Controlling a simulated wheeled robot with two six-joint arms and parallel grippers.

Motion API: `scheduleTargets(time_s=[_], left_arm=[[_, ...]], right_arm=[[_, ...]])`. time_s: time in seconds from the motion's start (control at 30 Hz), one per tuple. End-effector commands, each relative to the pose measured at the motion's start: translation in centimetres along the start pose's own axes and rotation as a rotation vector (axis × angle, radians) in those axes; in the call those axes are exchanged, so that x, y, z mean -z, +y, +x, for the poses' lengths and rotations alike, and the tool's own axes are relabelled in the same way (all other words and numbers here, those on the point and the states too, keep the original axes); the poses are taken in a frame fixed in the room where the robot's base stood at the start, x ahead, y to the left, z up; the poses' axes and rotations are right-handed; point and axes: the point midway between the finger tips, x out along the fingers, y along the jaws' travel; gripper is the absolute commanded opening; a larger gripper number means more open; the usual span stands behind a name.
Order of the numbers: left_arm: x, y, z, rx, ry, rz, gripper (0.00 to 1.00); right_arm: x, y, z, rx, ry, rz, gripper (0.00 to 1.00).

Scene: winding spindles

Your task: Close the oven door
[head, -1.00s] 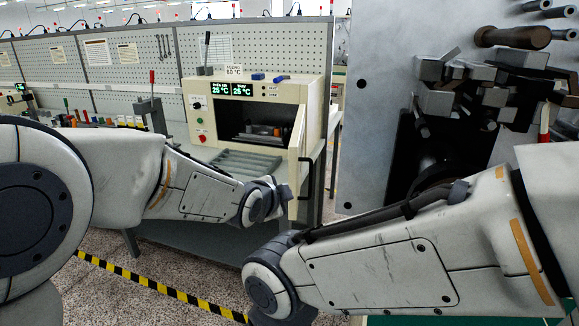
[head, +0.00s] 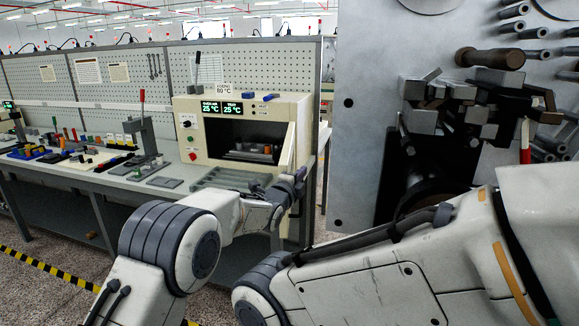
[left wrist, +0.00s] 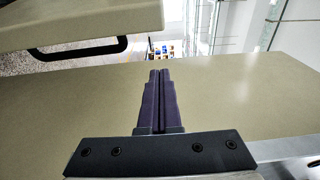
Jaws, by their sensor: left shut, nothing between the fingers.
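The cream oven (head: 190,147) stands on the grey bench, with two green displays reading 25 °C. Its door (head: 290,152) is open, swung out at the right side of the opening and seen nearly edge-on. Inside is a shelf with small items (head: 250,150). My left gripper (head: 298,178) is at the lower part of the door; I cannot tell whether it touches. In the left wrist view, its dark fingers (left wrist: 160,75) are together and empty over a broad cream surface. A cream panel with a black handle (left wrist: 85,50) shows at upper left. My right gripper is out of view.
A grey slatted tray (head: 225,178) lies before the oven. A lever press (head: 145,140) and small parts fill the bench to the left. A large grey machine panel (head: 355,150) stands to the right, near my right arm.

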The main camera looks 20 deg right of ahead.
Motion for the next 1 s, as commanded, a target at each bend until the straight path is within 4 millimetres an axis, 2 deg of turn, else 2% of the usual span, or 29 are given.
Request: scheduleTargets(time_s=[0.13,0.2,0.4,0.87,1.0], left_arm=[[0.0,-0.2,1.8,0.001,0.0,0.0,0.0],[-1.7,-0.4,1.1,-0.003,-0.005,0.0,0.0],[-3.4,-0.2,0.4,-0.001,-0.001,0.0,0.0],[-4.0,0.1,0.2,0.0,-0.002,0.0,0.0],[-5.6,0.1,-0.4,0.002,-0.012,0.0,0.0]], right_arm=[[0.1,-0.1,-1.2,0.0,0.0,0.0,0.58],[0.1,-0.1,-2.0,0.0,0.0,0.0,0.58],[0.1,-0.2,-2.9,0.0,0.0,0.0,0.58],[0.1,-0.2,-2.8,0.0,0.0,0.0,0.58],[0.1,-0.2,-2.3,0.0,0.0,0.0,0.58]])
